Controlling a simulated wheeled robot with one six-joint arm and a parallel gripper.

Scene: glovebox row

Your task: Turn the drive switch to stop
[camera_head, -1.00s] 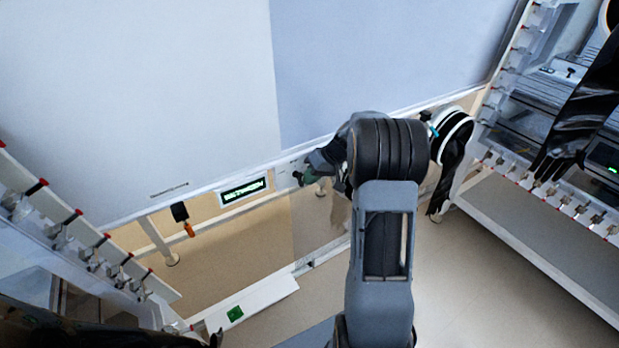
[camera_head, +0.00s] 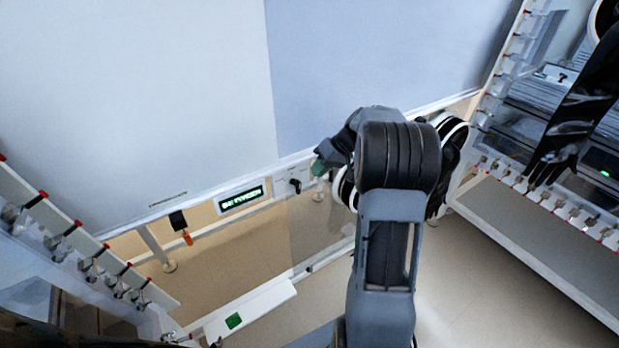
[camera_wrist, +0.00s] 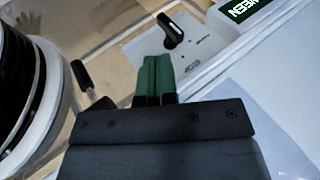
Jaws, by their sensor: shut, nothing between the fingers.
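The drive switch (camera_head: 295,186) is a black lever knob on a small white plate under the edge of the large pale panel. In the wrist view the black lever (camera_wrist: 170,30) stands tilted on its white plate, above and slightly right of the fingertips. My gripper (camera_head: 319,167) is just right of the switch in the head view, and appears apart from it. Its green fingers (camera_wrist: 155,75) are together with nothing between them. The lettering on the plate is too small to read.
A black-and-orange item (camera_head: 181,226) hangs farther left. A round port with a black glove (camera_head: 452,140) is close right of my arm. A white ledge carries a green square (camera_head: 233,320).

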